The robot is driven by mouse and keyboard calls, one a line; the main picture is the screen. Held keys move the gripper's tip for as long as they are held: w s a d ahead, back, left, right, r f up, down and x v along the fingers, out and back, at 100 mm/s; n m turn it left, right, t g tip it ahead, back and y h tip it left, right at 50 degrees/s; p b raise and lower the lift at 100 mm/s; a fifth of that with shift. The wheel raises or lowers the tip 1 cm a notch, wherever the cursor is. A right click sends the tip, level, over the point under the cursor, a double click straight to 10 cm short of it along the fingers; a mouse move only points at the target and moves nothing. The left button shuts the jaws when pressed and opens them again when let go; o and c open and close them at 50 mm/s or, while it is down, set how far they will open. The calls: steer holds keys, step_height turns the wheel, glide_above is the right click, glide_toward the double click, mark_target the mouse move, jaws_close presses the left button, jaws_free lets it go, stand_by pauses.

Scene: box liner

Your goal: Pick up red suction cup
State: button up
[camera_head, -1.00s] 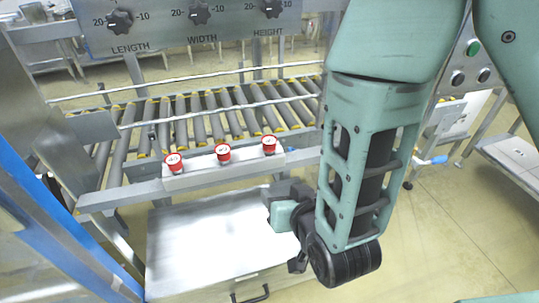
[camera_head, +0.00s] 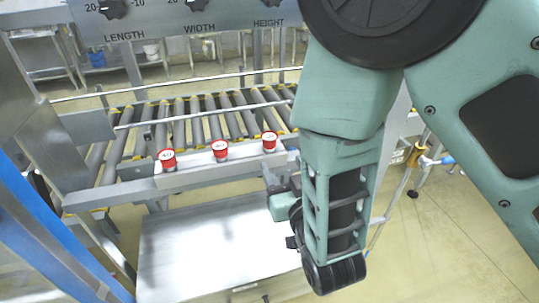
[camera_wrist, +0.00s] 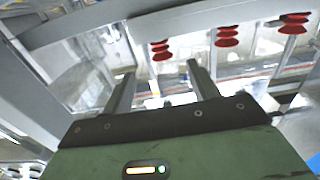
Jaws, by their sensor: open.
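Three red suction cups with white tops stand in a row on a grey bar (camera_head: 200,175) in the head view: left (camera_head: 168,160), middle (camera_head: 220,151) and right (camera_head: 270,142). The wrist view shows three red ribbed cups along a rail: left (camera_wrist: 160,50), middle (camera_wrist: 228,37) and right (camera_wrist: 294,23). My gripper (camera_wrist: 162,72) is open, and nothing shows between its fingers. The left cup appears beyond the gap between the fingertips, apart from them. In the head view my gripper is just below the bar's right end, its fingers partly hidden.
A roller conveyor (camera_head: 205,118) lies behind the bar. A metal-topped cabinet (camera_head: 205,245) stands below and in front. A panel with dials (camera_head: 185,18) spans the top, and blue posts (camera_head: 45,225) stand at left. Open floor (camera_head: 440,250) lies to the right.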

mark_target(272, 145)
steer(key=p+x, duration=0.1)
steer(key=x, duration=0.9)
steer(key=shift+w+a+f+p, duration=0.1)
steer(key=shift+w+p, duration=0.15)
steer(key=shift+p, duration=0.15)
steer(key=c, duration=1.1)
